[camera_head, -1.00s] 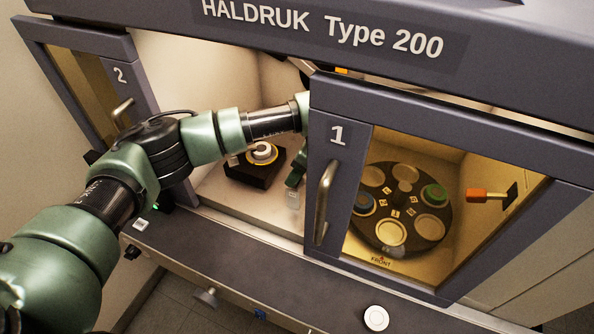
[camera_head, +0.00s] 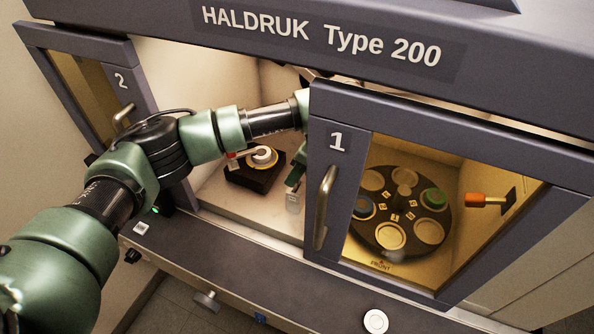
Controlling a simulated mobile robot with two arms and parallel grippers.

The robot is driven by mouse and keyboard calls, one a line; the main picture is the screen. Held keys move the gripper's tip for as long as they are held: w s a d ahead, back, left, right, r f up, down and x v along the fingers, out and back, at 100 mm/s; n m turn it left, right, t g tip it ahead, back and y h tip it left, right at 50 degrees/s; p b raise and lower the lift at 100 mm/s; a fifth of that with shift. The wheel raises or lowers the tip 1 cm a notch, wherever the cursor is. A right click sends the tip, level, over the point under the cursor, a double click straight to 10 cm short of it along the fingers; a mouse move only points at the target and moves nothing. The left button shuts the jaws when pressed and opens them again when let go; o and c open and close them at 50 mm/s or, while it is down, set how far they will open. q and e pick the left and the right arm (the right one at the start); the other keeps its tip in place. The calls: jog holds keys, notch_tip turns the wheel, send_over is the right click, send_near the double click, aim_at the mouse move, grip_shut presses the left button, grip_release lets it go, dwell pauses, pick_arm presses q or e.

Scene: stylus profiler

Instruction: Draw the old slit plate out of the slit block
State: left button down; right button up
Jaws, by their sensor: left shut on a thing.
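My left arm reaches in from the left through the open bay, and its wrist passes behind door 1 (camera_head: 318,205). My left gripper (camera_head: 294,192) shows only in part beside the left edge of that door, low in the bay. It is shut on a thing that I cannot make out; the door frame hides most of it. I cannot pick out the slit block or the old slit plate for certain. A black block (camera_head: 243,178) with a white and yellow round top stands to the left of the gripper, with a small red part at its left. My right gripper is not in view.
Door 2 (camera_head: 85,90) stands open at the left. Behind door 1's window are a dark round carousel (camera_head: 402,204) with several discs and an orange-handled tool (camera_head: 480,200). A grey front ledge (camera_head: 255,262) with a round white button (camera_head: 376,321) runs below.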

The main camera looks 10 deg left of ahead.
pick_arm(q)
jog(key=shift+r+p, duration=0.7)
jog(key=shift+r, duration=1.3)
jog(key=shift+r, duration=0.1)
